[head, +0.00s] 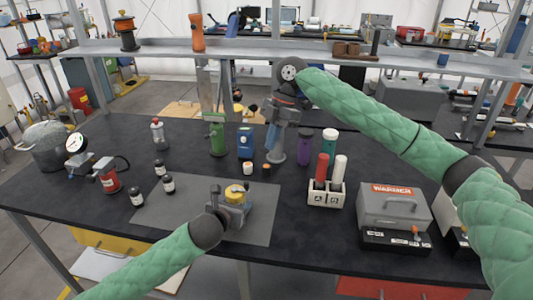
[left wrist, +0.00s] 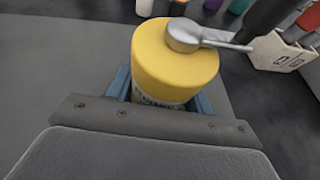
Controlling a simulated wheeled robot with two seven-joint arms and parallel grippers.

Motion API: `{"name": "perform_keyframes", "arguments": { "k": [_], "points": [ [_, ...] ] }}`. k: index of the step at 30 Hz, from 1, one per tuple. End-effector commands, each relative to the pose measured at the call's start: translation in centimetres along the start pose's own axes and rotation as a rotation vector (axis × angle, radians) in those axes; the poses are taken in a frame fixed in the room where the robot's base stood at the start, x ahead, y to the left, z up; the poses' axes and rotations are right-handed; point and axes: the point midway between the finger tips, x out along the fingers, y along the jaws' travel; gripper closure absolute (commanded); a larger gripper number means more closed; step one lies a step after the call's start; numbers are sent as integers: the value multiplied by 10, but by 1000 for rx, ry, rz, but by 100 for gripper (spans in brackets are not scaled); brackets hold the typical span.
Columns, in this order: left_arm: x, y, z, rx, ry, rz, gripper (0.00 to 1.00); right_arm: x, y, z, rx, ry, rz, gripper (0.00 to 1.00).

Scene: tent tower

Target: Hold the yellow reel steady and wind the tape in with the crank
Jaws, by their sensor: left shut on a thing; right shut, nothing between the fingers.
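The yellow reel (head: 234,193) stands upright on the grey mat in the head view. In the left wrist view the reel (left wrist: 168,70) fills the middle, with printed lettering low on its side. A silver crank (left wrist: 190,36) sits on its top, its arm pointing right to a dark handle (left wrist: 268,17). My left gripper (head: 236,207) is shut on the reel, with its blue fingers at both sides of it. My right gripper (head: 271,137) is shut and empty, behind the reel and to its right, apart from the crank. The tape cannot be made out.
A rack of tubes (head: 326,195) stands right of the mat (head: 180,235), with a grey box (head: 392,205) farther right. Small dark bottles (head: 168,184) stand on the left. A blue box (head: 245,142) and purple bottle (head: 305,146) stand behind. A shelf (head: 235,46) crosses the back.

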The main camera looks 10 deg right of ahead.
Motion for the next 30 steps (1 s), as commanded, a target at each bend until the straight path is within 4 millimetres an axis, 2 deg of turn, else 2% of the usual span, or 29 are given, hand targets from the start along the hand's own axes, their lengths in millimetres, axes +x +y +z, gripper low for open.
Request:
{"name": "perform_keyframes", "arguments": {
  "k": [5, 13, 14, 17, 26, 30],
  "points": [
    [1, -1, -4, -1, 6, -1, 87, -11, 0, 0, -1, -1, 0, 100],
    [1, -1, -5, -1, 7, -1, 87, -12, 0, 0, 0, 0, 0, 100],
    [0, -1, -4, -1, 5, -2, 45, -12, 0, 0, 0, 0, 0, 100],
    [0, -1, -3, -1, 4, -2, 25, -12, 0, 0, 0, 0, 0, 100],
    [0, -1, -2, 0, 3, -1, 23, -12, 0, 0, 0, 0, 0, 100],
    [-8, 0, -2, 1, 3, 0, 23, -12, 0, 0, 0, 0, 0, 100]
  ]
}}
